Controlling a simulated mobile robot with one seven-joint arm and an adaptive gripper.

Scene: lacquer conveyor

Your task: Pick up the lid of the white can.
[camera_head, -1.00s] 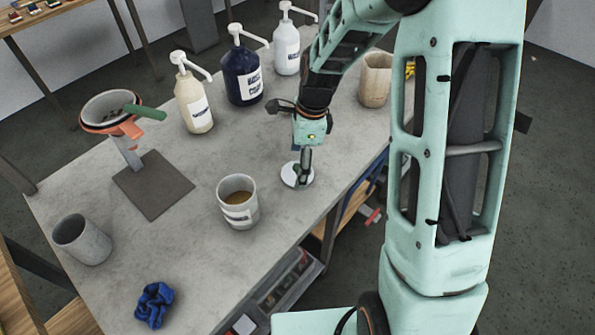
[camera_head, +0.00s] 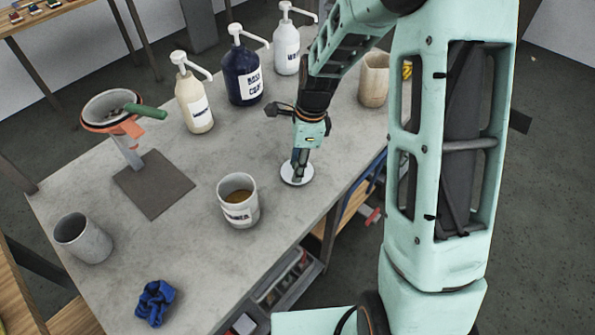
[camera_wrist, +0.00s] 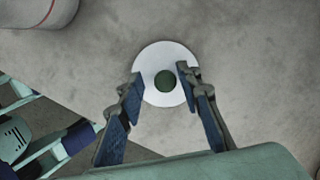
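The lid is a flat white disc (camera_head: 297,174) with a dark green round knob (camera_wrist: 166,81) at its middle. It lies on the grey table, right of the white can. The white can (camera_head: 238,201) is open on top, with brownish contents and a label on its side. My gripper (camera_wrist: 157,84) is open above the lid, its two fingers at either side of the knob in the wrist view, with a gap to it. In the head view my gripper (camera_head: 299,172) hides part of the lid and the knob. I cannot tell the exact height of the fingertips.
Pump bottles in cream (camera_head: 195,101), dark blue (camera_head: 243,74) and white (camera_head: 287,47) stand at the back. A beige cup (camera_head: 374,80) stands behind my gripper. A grey cup (camera_head: 83,239), a blue cloth (camera_head: 155,303) and a funnel stand (camera_head: 154,184) are on the left.

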